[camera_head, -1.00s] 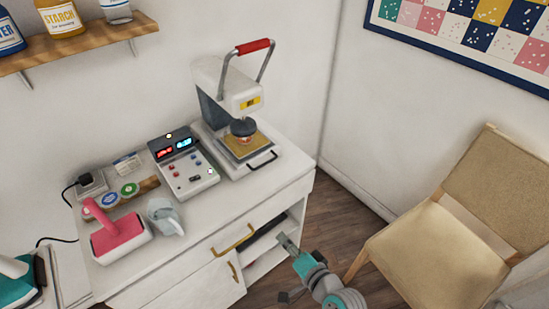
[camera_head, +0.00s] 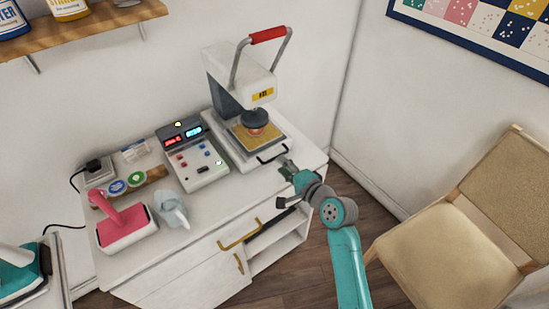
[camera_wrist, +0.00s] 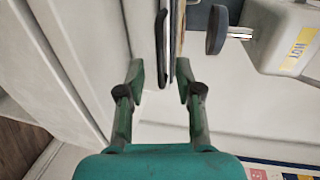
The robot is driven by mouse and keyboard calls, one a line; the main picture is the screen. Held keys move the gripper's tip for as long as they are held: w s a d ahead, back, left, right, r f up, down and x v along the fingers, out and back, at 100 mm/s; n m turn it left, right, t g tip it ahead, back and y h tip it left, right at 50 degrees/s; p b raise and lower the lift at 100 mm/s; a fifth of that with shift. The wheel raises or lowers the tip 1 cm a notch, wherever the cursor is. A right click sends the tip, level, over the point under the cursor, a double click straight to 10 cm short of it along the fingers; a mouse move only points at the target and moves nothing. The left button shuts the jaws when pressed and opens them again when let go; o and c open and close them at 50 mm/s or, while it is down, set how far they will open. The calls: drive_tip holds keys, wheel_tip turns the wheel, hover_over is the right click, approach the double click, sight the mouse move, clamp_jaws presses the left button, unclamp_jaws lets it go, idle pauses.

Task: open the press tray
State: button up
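The heat press (camera_head: 240,80) stands on the white cabinet, with its red-gripped lever raised. Its press tray (camera_head: 250,138) lies low under the round dark press head and has a yellowish pad on top. The tray's black bar handle (camera_head: 272,154) sticks out at the front; it also shows in the wrist view (camera_wrist: 161,42). My gripper (camera_head: 286,166) is just in front of the handle. In the wrist view my gripper (camera_wrist: 160,72) is open, with the end of the handle between the fingertips in the picture. I cannot tell whether they touch it.
A control box (camera_head: 194,158) with lit displays stands left of the press. The cabinet has brass handles (camera_head: 238,235) and an open shelf below. A chair (camera_head: 455,220) stands at the right.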

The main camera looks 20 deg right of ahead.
sight(274, 158)
drive_tip(key=shift+x, duration=2.75)
clamp_jaws()
